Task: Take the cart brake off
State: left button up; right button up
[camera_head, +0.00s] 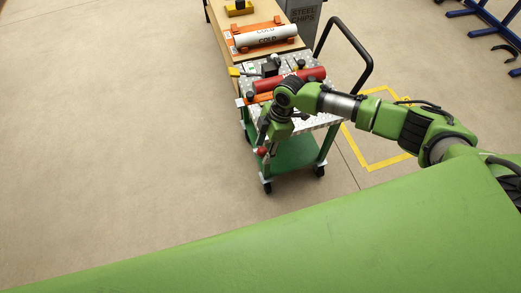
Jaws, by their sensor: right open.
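The cart (315,121) has a metal plate top, a green lower shelf and dark casters. A red ball knob (261,151), which looks like the brake lever's end, sits low at the cart's near left side. My right gripper (265,143) points down beside the cart, close to the knob. It is open; I cannot tell whether the knob is between its fingers or touching them. The gripper and wrist hide part of the cart's near side. My left gripper is not in view.
A red pipe (312,75) lies on the cart top. A black push handle (367,58) rises at the right. Behind stands a wooden bench (222,40) with a white pipe (265,36) on an orange stand. Yellow floor tape (360,158) lies right; the left floor is clear.

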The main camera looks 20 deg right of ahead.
jog(key=shift+a, duration=0.15)
jog(key=shift+s+r, duration=0.1)
jog(key=shift+s, duration=0.05)
jog(key=c, duration=0.7)
jog(key=shift+w+r+b, duration=0.2)
jog(key=shift+w+b, duration=0.05)
jog(key=shift+w, duration=0.4)
jog(key=shift+w+r+b, duration=0.2)
jog(key=shift+w+b, duration=0.05)
jog(key=shift+w, duration=0.35)
jog(key=shift+w+r+b, duration=0.25)
jog(key=shift+w, duration=0.4)
jog(key=shift+w+r+b, duration=0.25)
jog(key=shift+w, duration=0.5)
